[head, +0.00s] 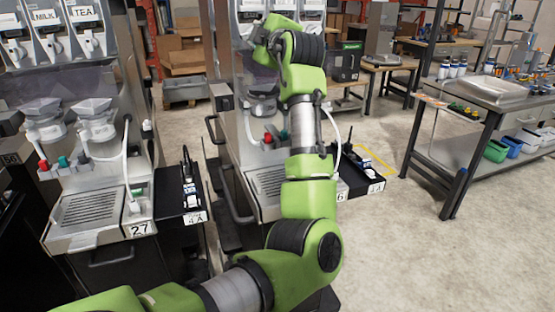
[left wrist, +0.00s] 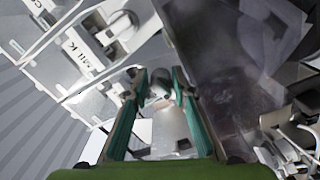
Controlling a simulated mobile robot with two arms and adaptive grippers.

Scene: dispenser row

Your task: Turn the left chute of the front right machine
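The right machine (head: 258,160) stands behind my raised green left arm, with the tops of several white canisters (head: 283,5) showing. My left gripper is at the upper left of this machine, mostly hidden by its own wrist in the head view. In the left wrist view my left gripper (left wrist: 158,82) is open, its teal fingers on either side of a small grey-white chute part (left wrist: 159,90). I cannot tell whether they touch it. A white canister labelled MILK (left wrist: 82,55) is to the left. My right gripper is in neither view.
A left machine (head: 90,215), marked 27, has MILK and TEA canisters (head: 85,28). A black side box (head: 178,200) is beside it. Another black box (head: 362,180) is on the right machine's side. A workbench (head: 490,95) stands right; the floor between is clear.

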